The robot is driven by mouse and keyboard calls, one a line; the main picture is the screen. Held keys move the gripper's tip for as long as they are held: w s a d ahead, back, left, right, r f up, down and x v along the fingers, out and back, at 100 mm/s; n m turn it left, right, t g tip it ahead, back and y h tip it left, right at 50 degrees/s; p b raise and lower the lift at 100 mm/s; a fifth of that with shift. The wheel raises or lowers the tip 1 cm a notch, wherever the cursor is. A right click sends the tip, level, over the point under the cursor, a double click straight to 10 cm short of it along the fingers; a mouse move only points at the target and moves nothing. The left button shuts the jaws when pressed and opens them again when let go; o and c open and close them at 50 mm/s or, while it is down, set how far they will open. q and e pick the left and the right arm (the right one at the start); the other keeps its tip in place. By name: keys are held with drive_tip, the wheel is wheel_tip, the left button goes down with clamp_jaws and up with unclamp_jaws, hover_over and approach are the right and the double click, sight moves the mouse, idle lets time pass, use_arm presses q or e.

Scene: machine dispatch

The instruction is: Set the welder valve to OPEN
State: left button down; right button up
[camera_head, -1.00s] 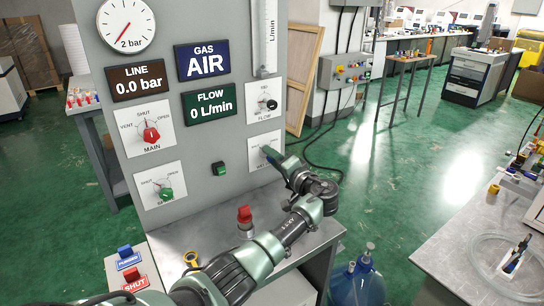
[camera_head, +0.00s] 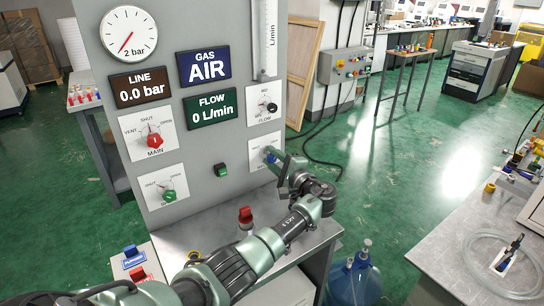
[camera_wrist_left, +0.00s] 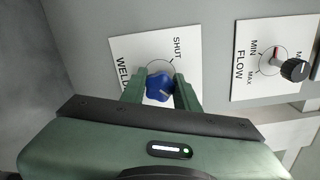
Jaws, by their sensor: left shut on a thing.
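The welder valve is a blue knob (camera_wrist_left: 159,88) on a white plate (camera_wrist_left: 122,52) lettered WELD, partly covered, with SHUT marked at the upper right. My left gripper (camera_wrist_left: 160,92) is shut on the blue knob, one green finger on each side. In the head view the welder plate (camera_head: 256,157) is low on the right of the grey panel, with my left gripper (camera_head: 273,159) against it, hiding most of it. My right gripper is not in view.
The FLOW knob (camera_head: 271,106) is just above, the red MAIN knob (camera_head: 154,141) and a green knob (camera_head: 169,195) to the left. A red-topped fitting (camera_head: 245,215) stands on the ledge beneath my arm. The displays read LINE 0.0 bar and FLOW 0 L/min.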

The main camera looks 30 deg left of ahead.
sight(274, 159)
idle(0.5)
use_arm(q)
drive_tip(key=c, duration=1.1)
unclamp_jaws()
drive_tip(key=shift+o, duration=0.2)
drive_tip(key=b+v, duration=0.1)
drive_tip(key=v, duration=0.7)
